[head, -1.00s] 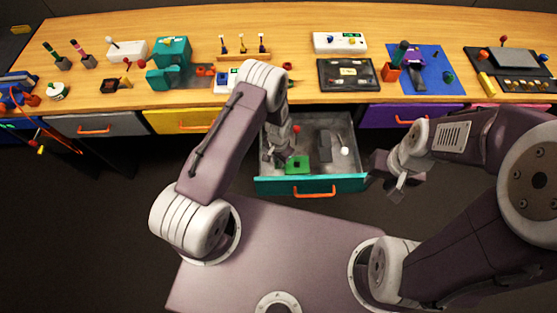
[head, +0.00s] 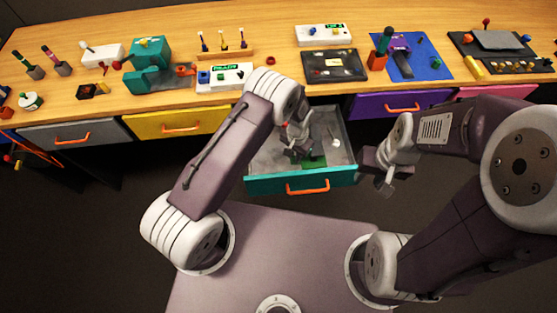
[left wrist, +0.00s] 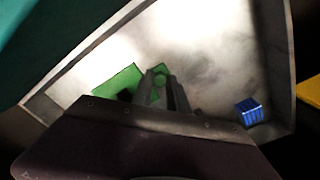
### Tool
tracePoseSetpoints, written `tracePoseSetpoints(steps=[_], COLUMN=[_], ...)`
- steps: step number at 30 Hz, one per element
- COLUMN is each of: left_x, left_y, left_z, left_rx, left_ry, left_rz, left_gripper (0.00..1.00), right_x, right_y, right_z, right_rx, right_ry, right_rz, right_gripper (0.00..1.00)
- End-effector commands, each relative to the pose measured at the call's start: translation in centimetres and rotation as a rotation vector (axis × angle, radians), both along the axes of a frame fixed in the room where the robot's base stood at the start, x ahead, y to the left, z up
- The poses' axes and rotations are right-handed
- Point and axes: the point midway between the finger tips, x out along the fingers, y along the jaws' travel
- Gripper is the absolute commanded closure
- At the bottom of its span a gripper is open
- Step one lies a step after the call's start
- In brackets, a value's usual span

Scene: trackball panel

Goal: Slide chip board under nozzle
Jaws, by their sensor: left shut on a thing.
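The green chip board (head: 314,161) lies low in the open teal drawer (head: 270,184), close behind its front wall, and is partly covered by my left gripper (head: 303,156). In the left wrist view the board (left wrist: 118,82) shows beside and between the fingers of my left gripper (left wrist: 166,88), which is shut on it. Whether the board touches the drawer floor cannot be told. A teal machine (head: 150,55), possibly the one with the nozzle, stands on the bench at the left; no nozzle is clear. My right gripper (head: 385,186) hangs right of the drawer, apart from everything; its jaws are too small to judge.
A small white item (head: 335,142) lies in the drawer, and a blue block (left wrist: 249,111) shows in the left wrist view. A white panel with a green display (head: 224,77) and a black tray (head: 335,66) stand on the bench. The bench front strip is mostly clear.

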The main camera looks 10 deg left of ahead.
Motion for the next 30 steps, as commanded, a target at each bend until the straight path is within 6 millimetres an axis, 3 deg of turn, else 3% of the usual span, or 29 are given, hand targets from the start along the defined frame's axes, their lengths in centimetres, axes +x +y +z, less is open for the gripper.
tracePoseSetpoints(steps=[4,13,14,15,16,25,30], left_x=[0.4,0.5,0.5,0.5,0.4,0.4,0.5], left_y=[-1.4,-1.6,-1.6,-1.6,-1.5,-1.4,-1.5], left_z=[-0.1,0.1,0.1,0.1,0.1,0.2,3.2], left_rx=[-0.001,-0.003,-0.003,-0.002,-0.002,0.000,-0.002], left_ry=[-0.002,-0.004,-0.004,-0.004,-0.003,-0.001,-0.004], left_rz=[0.000,0.001,0.001,0.001,0.001,0.001,0.000], left_gripper=[1.00,1.00,0.72,0.61,0.59,0.59,0.59], right_x=[0.0,0.0,0.0,0.0,0.0,0.0,0.0], right_y=[0.0,0.0,0.0,0.0,0.0,0.0,0.0], right_z=[-0.8,-0.7,-0.7,-0.7,-0.7,-0.7,-0.6], right_rx=[0.000,0.000,0.000,0.000,0.000,0.000,0.000], right_ry=[0.000,0.000,0.000,0.000,0.000,0.000,0.000], right_rz=[0.000,0.000,0.000,0.000,0.000,0.000,0.000], right_gripper=[0.64,0.64,0.64,0.64,0.64,0.64,0.64])
